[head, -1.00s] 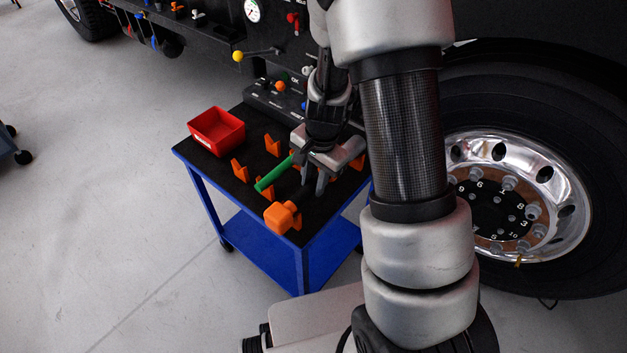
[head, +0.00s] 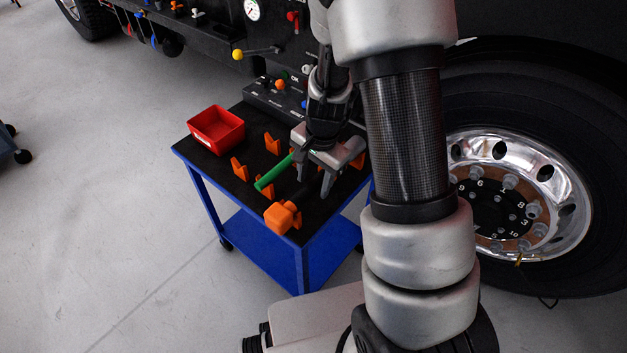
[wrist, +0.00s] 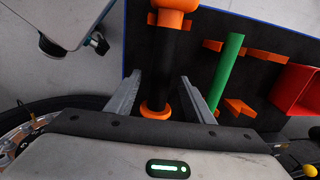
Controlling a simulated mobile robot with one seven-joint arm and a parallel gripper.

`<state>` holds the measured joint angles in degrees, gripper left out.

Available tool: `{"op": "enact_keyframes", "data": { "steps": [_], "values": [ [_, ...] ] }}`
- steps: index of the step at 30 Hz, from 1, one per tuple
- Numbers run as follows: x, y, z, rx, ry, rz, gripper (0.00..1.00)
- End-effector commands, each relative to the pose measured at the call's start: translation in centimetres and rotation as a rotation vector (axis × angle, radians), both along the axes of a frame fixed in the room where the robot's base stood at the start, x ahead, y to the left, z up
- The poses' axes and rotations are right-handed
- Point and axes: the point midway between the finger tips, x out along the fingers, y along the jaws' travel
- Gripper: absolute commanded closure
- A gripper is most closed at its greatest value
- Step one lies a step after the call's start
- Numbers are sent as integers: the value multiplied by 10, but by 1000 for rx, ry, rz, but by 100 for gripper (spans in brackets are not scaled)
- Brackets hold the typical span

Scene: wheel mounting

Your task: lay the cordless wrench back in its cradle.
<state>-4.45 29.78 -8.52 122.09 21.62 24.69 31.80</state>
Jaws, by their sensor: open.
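The cordless wrench, with a black body and orange ends, lies on the cart top; its orange end (head: 279,218) shows at the cart's near corner in the head view. In the wrist view its black body (wrist: 163,68) runs between the fingers. An orange fork of the cradle (head: 297,219) shows beside that end; how fully the wrench is seated I cannot tell. My gripper (head: 314,179) is open, one finger on each side of the wrench body, with gaps visible in the wrist view (wrist: 161,82). My gripper hides much of the wrench in the head view.
A green bar (head: 273,173) lies across orange holders left of my gripper. A red bin (head: 216,131) stands at the cart's far left corner. More orange holders (head: 240,169) stand on the black top. The truck wheel (head: 520,200) is at the right.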

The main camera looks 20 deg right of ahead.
Motion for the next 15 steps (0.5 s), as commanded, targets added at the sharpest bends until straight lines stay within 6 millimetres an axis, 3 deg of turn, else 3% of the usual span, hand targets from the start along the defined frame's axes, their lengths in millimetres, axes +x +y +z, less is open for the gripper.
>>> {"op": "enact_keyframes", "data": {
  "steps": [15],
  "values": [
    [-10, -8, 122, 1, -8, -1, 52]
  ]
}}
